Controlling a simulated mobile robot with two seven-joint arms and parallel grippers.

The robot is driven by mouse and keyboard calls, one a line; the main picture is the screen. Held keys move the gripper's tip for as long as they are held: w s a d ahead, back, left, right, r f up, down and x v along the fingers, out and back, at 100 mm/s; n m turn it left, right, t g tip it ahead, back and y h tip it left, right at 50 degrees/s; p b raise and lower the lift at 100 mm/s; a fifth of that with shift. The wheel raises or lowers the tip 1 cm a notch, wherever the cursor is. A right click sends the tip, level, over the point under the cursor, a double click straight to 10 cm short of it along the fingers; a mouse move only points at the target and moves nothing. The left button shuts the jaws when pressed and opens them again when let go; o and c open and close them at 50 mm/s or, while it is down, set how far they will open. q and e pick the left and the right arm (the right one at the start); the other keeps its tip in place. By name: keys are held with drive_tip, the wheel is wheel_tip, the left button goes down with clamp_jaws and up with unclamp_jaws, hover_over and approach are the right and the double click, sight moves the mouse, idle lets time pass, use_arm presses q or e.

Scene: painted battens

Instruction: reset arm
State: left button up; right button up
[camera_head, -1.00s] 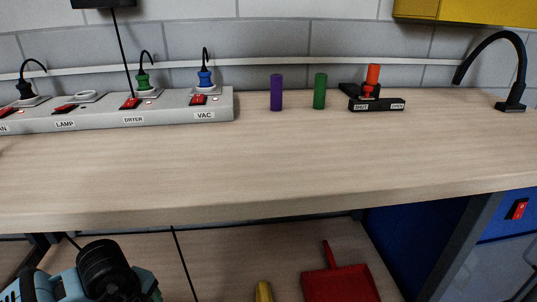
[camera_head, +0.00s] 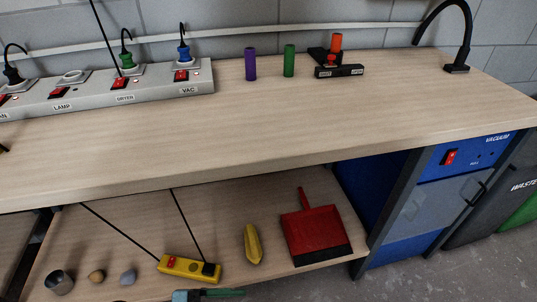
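Neither gripper shows clearly in the head view. A small dark piece juts in at the left edge, and I cannot tell what it is. A light-blue and green piece is cut off by the bottom edge, and I cannot tell whether it is part of my arm. The worktop (camera_head: 270,128) is bare in its middle and front, and nothing is seen held.
A grey power strip (camera_head: 145,95), purple cylinder (camera_head: 250,64), green cylinder (camera_head: 289,60), black switch block (camera_head: 339,71) and black lamp (camera_head: 457,67) line the worktop's back. Below are a yellow switch box (camera_head: 188,268), yellow object (camera_head: 252,244), red dustpan (camera_head: 315,231) and metal cup (camera_head: 58,282).

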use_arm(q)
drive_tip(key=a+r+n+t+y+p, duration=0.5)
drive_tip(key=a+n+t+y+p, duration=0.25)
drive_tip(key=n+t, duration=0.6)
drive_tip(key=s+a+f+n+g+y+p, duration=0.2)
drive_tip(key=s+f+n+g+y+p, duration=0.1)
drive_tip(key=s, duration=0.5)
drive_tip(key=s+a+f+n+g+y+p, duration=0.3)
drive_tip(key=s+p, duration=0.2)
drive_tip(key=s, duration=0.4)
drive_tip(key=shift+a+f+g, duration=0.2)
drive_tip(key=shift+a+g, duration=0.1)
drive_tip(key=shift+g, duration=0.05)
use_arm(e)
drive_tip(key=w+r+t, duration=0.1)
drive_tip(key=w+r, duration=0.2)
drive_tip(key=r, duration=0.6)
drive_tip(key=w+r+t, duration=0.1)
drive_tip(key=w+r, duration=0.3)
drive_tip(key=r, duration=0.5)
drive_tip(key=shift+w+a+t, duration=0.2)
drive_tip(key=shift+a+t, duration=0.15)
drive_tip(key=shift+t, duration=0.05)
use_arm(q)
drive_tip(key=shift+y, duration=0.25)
